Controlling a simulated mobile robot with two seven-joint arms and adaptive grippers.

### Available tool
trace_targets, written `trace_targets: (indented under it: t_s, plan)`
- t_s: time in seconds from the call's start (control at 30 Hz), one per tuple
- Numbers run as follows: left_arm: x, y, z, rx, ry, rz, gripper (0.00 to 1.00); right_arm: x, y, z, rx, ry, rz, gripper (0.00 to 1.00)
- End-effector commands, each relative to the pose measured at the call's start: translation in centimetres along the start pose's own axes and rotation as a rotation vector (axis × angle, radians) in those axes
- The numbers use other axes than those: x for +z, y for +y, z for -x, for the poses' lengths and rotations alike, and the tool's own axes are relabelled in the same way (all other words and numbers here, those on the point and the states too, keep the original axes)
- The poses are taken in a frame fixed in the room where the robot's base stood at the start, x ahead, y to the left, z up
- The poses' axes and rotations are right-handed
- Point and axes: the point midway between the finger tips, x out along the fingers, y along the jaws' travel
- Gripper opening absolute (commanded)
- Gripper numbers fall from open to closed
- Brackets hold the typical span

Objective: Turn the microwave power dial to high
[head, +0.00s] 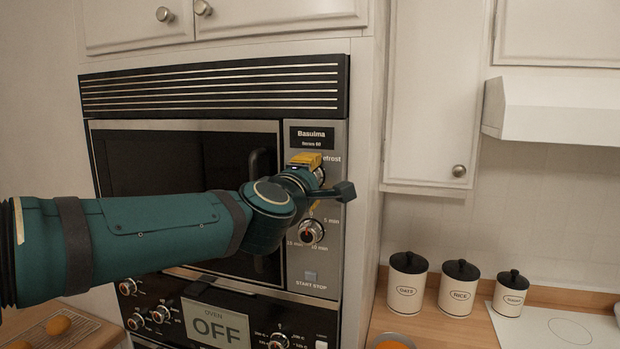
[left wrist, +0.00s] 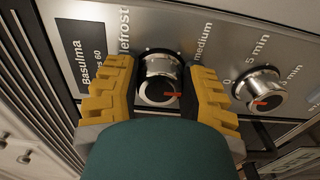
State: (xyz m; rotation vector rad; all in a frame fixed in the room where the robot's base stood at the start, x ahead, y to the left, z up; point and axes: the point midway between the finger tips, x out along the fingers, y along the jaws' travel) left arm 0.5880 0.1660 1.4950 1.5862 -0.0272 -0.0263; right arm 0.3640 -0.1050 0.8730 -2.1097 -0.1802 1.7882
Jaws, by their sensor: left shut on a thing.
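The microwave (head: 190,163) is built into the wall cabinet, with its control panel on the right side. Its power dial (left wrist: 158,90) is a silver knob with a red pointer line, between the "defrost" and "medium" labels in the left wrist view. The red line points to the right in that view. My left gripper (left wrist: 156,78) has its yellow fingers on both sides of this dial, shut on it. In the head view my left gripper (head: 306,163) covers most of the dial and its labels. The "high" label cannot be seen. My right gripper is not in view.
The timer dial (head: 312,231) sits just below the power dial, close to my gripper; it also shows in the left wrist view (left wrist: 260,89). A start/stop button (head: 310,276) is lower. Oven knobs (head: 160,314) are underneath. Canisters (head: 408,284) stand on the right counter.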

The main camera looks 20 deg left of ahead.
Motion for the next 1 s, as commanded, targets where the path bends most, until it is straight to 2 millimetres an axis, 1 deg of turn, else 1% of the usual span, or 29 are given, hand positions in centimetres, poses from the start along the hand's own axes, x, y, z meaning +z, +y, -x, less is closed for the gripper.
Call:
trace_targets:
  t_s: [0.1, 0.13, 0.17, 0.2, 0.23, 0.53, 0.67, 0.77, 1.0]
  plan:
    - [-0.1, 0.3, 0.0, 0.005, 0.002, -0.001, 0.07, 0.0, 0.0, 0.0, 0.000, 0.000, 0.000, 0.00]
    - [-0.1, 0.3, 0.0, 0.005, 0.002, -0.001, 0.53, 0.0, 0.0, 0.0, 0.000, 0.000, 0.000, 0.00]
    - [-0.1, 0.3, 0.0, 0.005, 0.002, -0.001, 0.63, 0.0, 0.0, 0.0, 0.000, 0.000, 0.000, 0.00]
    - [-0.1, 0.2, 0.0, 0.005, 0.002, -0.001, 0.77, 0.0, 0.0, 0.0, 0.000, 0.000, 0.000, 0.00]
    - [-0.1, 0.2, 0.0, 0.004, 0.001, 0.000, 0.80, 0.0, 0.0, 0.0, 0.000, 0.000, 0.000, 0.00]
    - [0.0, 0.1, 0.1, 0.002, 0.000, 0.000, 0.80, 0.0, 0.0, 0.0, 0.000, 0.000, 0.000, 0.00]
    - [0.0, 0.2, 0.9, 0.003, 0.000, 0.000, 0.80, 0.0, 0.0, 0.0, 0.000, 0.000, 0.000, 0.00]
    - [0.0, 0.2, 2.3, 0.004, 0.000, 0.000, 0.80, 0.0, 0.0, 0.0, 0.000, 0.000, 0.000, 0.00]
    - [-0.1, 0.2, 7.1, 0.005, 0.001, 0.000, 0.80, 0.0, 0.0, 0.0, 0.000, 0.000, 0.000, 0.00]
